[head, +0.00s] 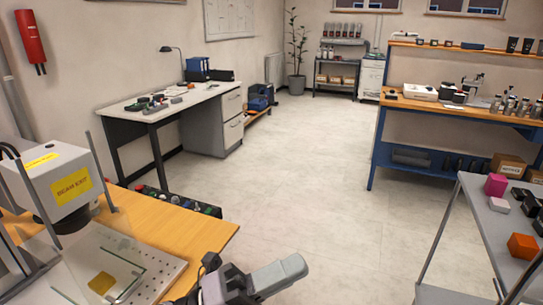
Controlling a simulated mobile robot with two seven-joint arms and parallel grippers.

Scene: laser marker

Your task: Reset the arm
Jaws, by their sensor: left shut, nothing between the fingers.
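My left gripper (205,274) shows at the bottom centre, beside the right front edge of the wooden bench (190,231). It is shut with nothing in it, and part of it is cut off by the bottom edge of the picture. My grey and white arm links lie just right of it. The laser marker (62,186), a white box with a yellow label, stands over the bench at the left. A yellowish plate (101,283) lies below it behind clear panels. My right gripper is out of view.
A grey shelf cart (488,223) with pink, dark and orange boxes stands at the right. A crate of small items (180,202) sits behind the bench. A desk (170,108) and a blue-framed workbench (455,107) stand farther back. The floor between is clear.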

